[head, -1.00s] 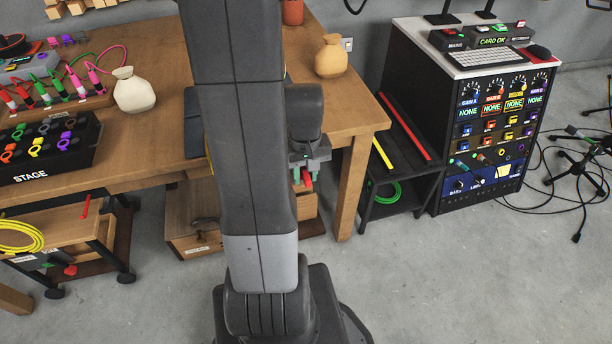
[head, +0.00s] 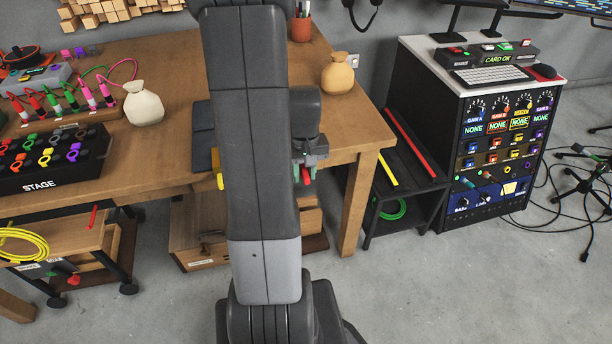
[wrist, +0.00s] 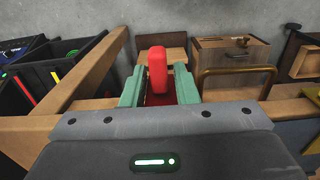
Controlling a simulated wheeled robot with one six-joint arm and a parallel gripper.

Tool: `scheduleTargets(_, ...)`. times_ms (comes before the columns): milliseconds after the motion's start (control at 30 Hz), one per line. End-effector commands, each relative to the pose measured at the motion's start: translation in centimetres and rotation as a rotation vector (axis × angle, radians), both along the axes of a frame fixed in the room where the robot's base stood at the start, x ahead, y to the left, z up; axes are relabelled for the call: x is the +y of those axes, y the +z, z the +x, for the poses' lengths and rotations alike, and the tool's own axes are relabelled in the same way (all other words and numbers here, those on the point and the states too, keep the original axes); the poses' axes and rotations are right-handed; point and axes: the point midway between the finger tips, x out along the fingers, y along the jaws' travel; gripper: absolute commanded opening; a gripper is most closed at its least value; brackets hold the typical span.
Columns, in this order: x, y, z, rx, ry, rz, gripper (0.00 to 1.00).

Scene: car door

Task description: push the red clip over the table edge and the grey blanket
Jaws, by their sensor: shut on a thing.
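My gripper (wrist: 159,92) is shut on the red clip (wrist: 158,68), which stands up between its green fingers in the wrist view. In the head view, the gripper (head: 308,164) is right of my arm at the table's front edge, with the red clip (head: 306,176) showing below its jaws. Whether the clip touches the edge cannot be told. The wooden table (head: 355,128) has its front right corner to the right of the gripper. A dark blue-grey sheet (head: 203,135), possibly the grey blanket, lies at the table front, mostly hidden behind my arm.
A yellow piece (head: 220,182) shows at the edge left of my arm. A tan pouch (head: 338,74) stands at the table's back right. A low black shelf (head: 410,165) and a control rack (head: 500,130) stand right of the table. Wooden drawers (head: 190,240) are below.

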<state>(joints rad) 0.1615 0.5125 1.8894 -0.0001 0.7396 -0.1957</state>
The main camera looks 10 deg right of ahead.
Motion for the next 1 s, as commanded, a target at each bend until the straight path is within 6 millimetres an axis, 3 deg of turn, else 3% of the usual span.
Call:
scheduleTargets(600,0.1,0.0,3.4,0.000,0.000,0.000,0.04)
scheduleTargets(1000,0.2,0.0,3.9,0.000,0.000,0.000,0.04)
